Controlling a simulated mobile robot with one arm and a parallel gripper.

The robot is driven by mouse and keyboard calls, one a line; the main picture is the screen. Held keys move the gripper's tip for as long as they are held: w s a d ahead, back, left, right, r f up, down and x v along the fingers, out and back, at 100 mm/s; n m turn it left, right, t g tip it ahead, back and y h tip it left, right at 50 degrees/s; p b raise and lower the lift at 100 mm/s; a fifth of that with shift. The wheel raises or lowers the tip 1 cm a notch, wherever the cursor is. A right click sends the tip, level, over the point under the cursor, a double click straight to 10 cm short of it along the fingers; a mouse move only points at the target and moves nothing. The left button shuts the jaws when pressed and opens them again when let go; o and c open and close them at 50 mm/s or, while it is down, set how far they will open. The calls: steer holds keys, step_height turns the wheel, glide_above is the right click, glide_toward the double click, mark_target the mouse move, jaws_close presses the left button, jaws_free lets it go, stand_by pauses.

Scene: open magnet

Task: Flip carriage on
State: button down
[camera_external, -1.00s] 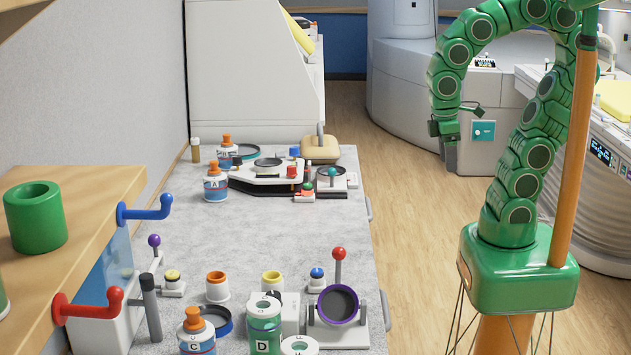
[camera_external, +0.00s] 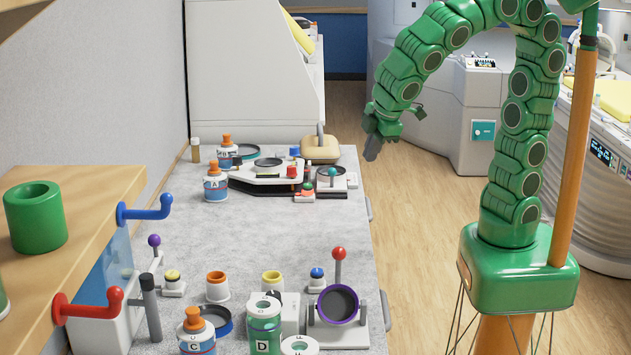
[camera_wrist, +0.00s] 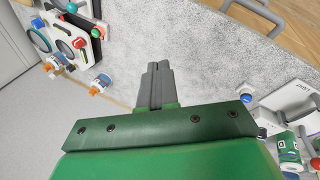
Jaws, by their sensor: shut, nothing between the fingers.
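No part is plainly marked as the carriage, so I cannot tell which one it is. A white stage unit (camera_external: 268,172) with blue and red knobs sits at the far end of the bench; the unit also shows at upper left in the wrist view (camera_wrist: 83,20). A small white unit with a teal knob (camera_external: 332,172) stands at its right. A near unit has a red-ball lever (camera_external: 339,256) and a purple-rimmed cup (camera_external: 338,304). My gripper (camera_external: 373,150) is shut and empty by the bench's right edge; its grey fingers show over the bench in the wrist view (camera_wrist: 158,70).
The grey bench (camera_external: 260,230) has a clear middle. Bottles A (camera_external: 215,184) and C (camera_external: 197,338) and green jar D (camera_external: 264,325) stand on it. A shelf with blue (camera_external: 150,210) and red (camera_external: 90,307) hooks is at left. Open floor lies to the right.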

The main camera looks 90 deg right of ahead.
mark_target(333, 173)
steer(key=w+d+f+n+h, duration=0.5)
steer(key=d+f+n+h, duration=0.6)
steer(key=f+n+h, duration=0.1)
steer(key=shift+f+n, duration=0.75)
steer(key=shift+n, duration=0.45)
steer(key=shift+w+d, duration=0.1)
steer(key=shift+x, duration=7)
